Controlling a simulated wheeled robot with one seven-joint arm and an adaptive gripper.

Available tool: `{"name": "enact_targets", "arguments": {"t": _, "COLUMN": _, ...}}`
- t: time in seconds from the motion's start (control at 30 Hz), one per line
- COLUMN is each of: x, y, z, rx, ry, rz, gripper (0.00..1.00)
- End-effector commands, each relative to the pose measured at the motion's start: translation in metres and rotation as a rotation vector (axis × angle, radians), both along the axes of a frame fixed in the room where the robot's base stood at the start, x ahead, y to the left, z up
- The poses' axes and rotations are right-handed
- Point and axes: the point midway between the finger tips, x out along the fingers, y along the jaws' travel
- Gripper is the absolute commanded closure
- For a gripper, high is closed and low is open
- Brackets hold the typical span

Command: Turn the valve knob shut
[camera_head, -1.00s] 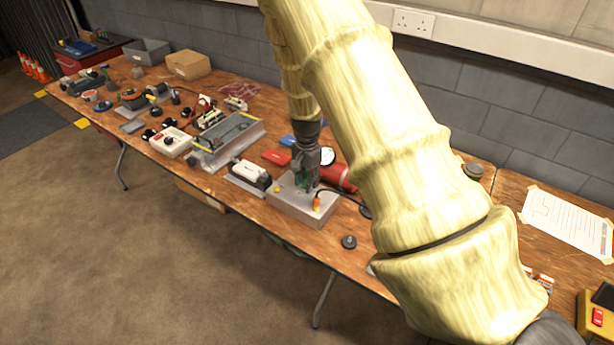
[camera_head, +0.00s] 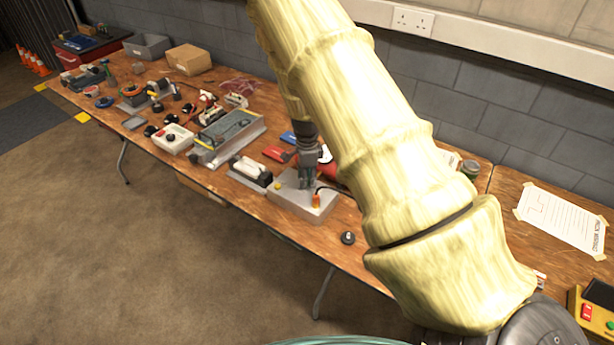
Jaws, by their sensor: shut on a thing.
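My gripper (camera_head: 306,182) points down onto the top of a grey metal box (camera_head: 292,208) near the middle of the bench. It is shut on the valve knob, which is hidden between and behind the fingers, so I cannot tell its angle. An orange-tipped fitting (camera_head: 316,200) with a dark cable stands on the box just right of the fingers. A small yellow button (camera_head: 277,186) sits on the box's left part.
A red cylinder (camera_head: 328,170) lies behind. A small black knob (camera_head: 348,238) lies near the front edge.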

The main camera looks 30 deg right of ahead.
Motion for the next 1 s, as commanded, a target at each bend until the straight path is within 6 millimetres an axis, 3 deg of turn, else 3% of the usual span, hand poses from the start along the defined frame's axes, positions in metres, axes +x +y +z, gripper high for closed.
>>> {"name": "enact_targets", "arguments": {"t": 0.47, "x": 0.0009, "y": -0.0009, "z": 0.0008, "rx": -0.002, "ry": -0.002, "rz": -0.012, "gripper": 0.92}}
{"name": "enact_targets", "arguments": {"t": 0.5, "x": 0.0009, "y": -0.0009, "z": 0.0008, "rx": -0.002, "ry": -0.002, "rz": -0.012, "gripper": 0.61}}
{"name": "enact_targets", "arguments": {"t": 0.6, "x": 0.0008, "y": -0.0007, "z": 0.0007, "rx": -0.002, "ry": -0.001, "rz": -0.011, "gripper": 0.45}}
{"name": "enact_targets", "arguments": {"t": 1.0, "x": 0.0008, "y": 0.0000, "z": 0.0054, "rx": 0.000, "ry": -0.001, "rz": -0.010, "gripper": 0.45}}
